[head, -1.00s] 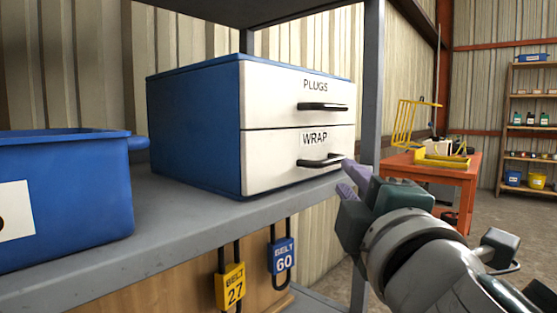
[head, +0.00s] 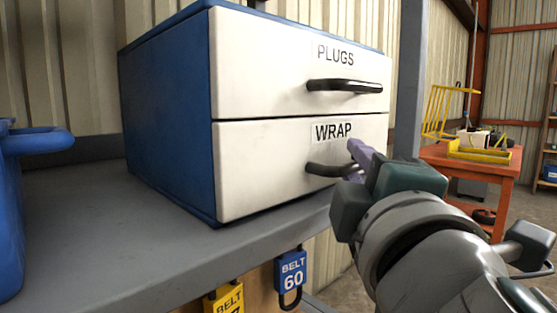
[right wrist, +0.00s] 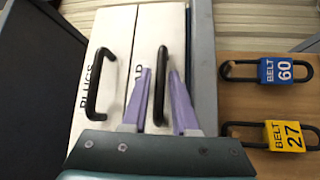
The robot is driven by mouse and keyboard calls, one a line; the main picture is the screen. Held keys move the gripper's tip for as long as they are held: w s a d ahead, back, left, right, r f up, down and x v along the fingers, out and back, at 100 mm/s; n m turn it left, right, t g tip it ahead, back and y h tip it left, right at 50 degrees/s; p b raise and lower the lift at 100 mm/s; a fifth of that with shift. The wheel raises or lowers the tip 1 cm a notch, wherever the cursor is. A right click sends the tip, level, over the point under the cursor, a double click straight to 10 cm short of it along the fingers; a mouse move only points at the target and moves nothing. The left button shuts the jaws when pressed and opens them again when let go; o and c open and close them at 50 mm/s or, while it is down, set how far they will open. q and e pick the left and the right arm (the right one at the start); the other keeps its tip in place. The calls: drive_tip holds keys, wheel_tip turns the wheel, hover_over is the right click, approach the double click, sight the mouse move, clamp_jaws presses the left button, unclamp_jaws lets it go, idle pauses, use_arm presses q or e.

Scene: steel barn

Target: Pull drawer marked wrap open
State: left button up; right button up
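The blue cabinet (head: 165,110) has two white drawers, both shut. The lower drawer (head: 262,172) is marked WRAP and has a black bar handle (head: 322,170). The upper drawer (head: 260,65) is marked PLUGS. My right gripper (head: 356,160) is at the right part of the WRAP handle in the head view. In the right wrist view, its purple fingers (right wrist: 161,72) are apart, one on each side of the WRAP handle (right wrist: 160,90). I see no clear contact; the handle's right end is hidden in the head view. My left gripper is out of view.
The cabinet stands on a grey shelf (head: 90,230) with a grey post (head: 408,80) at right. A blue bin (head: 12,210) stands at left. Blue (head: 291,270) and yellow (head: 226,298) padlocks hang below the shelf edge. An orange table (head: 470,165) stands behind at right.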

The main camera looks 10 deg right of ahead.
drive_tip(key=shift+s, duration=0.1)
clamp_jaws()
drive_tip(key=shift+f, duration=0.1)
idle(1.1)
